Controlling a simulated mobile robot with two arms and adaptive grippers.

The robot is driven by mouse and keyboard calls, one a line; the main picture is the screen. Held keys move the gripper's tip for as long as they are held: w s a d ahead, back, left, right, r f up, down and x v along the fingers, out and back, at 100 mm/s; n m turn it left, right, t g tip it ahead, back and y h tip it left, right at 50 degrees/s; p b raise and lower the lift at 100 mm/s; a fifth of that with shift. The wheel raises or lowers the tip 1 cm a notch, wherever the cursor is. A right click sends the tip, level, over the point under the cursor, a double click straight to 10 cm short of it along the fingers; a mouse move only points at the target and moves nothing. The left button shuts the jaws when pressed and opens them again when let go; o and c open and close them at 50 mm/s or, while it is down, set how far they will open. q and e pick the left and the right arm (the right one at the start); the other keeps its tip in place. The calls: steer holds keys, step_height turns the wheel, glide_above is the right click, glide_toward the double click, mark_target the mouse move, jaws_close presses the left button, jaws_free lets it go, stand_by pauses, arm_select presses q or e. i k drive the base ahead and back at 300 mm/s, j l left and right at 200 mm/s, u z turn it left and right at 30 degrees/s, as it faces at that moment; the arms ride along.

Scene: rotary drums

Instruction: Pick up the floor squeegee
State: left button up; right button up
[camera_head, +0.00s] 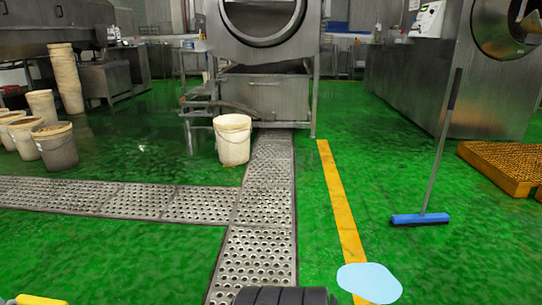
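The floor squeegee has a blue head (420,219) resting on the green floor at the right of the head view. Its long grey handle (439,150) rises from the head, tilted slightly to the right, with a dark grip at the top. The upper handle overlaps the steel machine behind it; I cannot tell whether it leans on anything. Neither of my grippers shows in this view, and nothing is seen holding the squeegee.
A light blue puddle-like patch (370,282) lies near the front. An orange-brown pallet (506,166) lies right of the squeegee. A white bucket (232,140) stands by the central drum machine (262,95). Green floor around the squeegee head is clear. Several buckets stand at left.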

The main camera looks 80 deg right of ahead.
mark_target(404, 220)
steer(key=z, duration=1.5)
